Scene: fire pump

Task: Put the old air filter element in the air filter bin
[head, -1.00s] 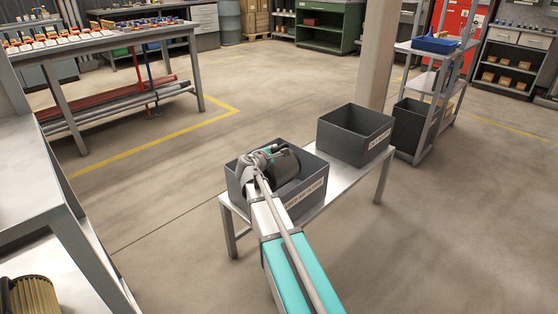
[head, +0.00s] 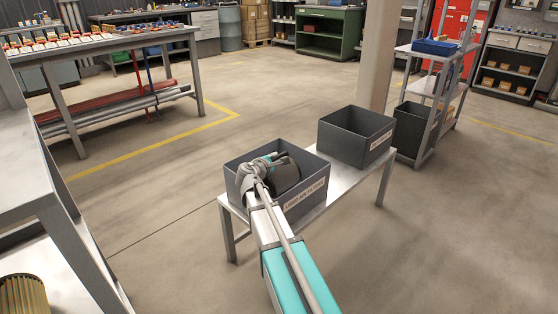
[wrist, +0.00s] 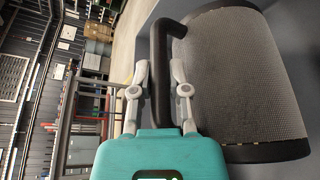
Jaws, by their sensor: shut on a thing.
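The old air filter element is a dark grey mesh cylinder (head: 287,176) with a black rim and a bent black handle. In the head view it is at the mouth of the near grey bin (head: 305,202), partly below its rim. The bin has a white label, too small to read surely. My gripper (head: 254,170) is at the left side of the element, over the bin's opening. In the wrist view my gripper (wrist: 160,78) is shut on the black handle, with the mesh body (wrist: 240,75) to the right. Whether the element touches the bin floor is hidden.
A second labelled grey bin (head: 355,138) stands behind on the same metal bench (head: 340,187). A yellowish pleated filter (head: 22,295) is at the lower left by a metal table (head: 40,195). A shelf rack (head: 430,95) stands at the right.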

